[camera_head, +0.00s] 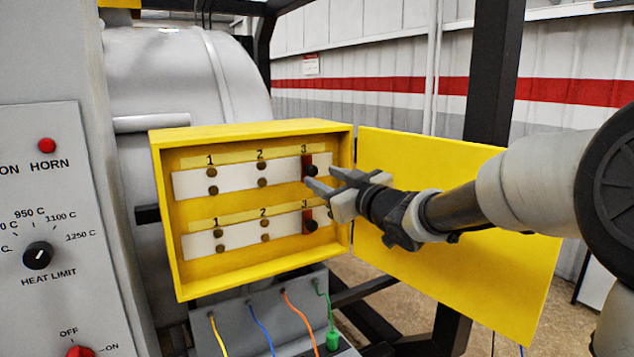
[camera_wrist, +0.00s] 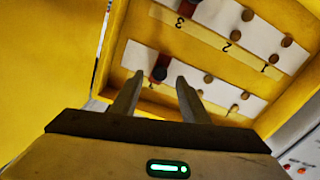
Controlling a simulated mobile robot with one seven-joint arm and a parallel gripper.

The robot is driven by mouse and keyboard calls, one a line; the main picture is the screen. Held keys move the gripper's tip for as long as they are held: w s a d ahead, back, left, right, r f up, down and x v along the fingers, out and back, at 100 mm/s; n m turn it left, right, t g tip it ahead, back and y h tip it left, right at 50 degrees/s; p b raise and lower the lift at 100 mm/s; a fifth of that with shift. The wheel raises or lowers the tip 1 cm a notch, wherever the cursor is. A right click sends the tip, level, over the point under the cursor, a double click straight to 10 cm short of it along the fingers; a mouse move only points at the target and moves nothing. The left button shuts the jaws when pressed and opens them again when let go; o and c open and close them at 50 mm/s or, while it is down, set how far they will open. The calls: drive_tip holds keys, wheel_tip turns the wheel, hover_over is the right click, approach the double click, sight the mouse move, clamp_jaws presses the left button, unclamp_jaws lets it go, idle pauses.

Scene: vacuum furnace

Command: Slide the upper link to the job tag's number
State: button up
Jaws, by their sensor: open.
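The upper link (camera_head: 309,160) is a dark red piece with a black knob, at position 3 on the upper white strip (camera_head: 236,180) in the yellow box. In the wrist view, where the box appears upside down, the upper link (camera_wrist: 154,62) shows between the fingertips. My gripper (camera_head: 320,179) is open, its fingers pointing at that knob; contact cannot be told. It also shows in the wrist view (camera_wrist: 158,80). The lower link (camera_head: 310,219) sits at 3 on the lower strip. I cannot make out a job tag.
The yellow box (camera_head: 162,220) stands open, its door (camera_head: 480,225) swung out to the right behind my arm. A grey control panel (camera_head: 40,200) stands at left. Yellow, blue, orange and green cables (camera_head: 262,328) hang below the box.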

sight(314, 173)
drive_tip(key=x, duration=0.5)
drive_tip(key=shift+w+a+b, duration=0.1)
drive_tip(key=shift+a+b, duration=0.05)
drive_tip(key=shift+b, duration=0.2)
clamp_jaws()
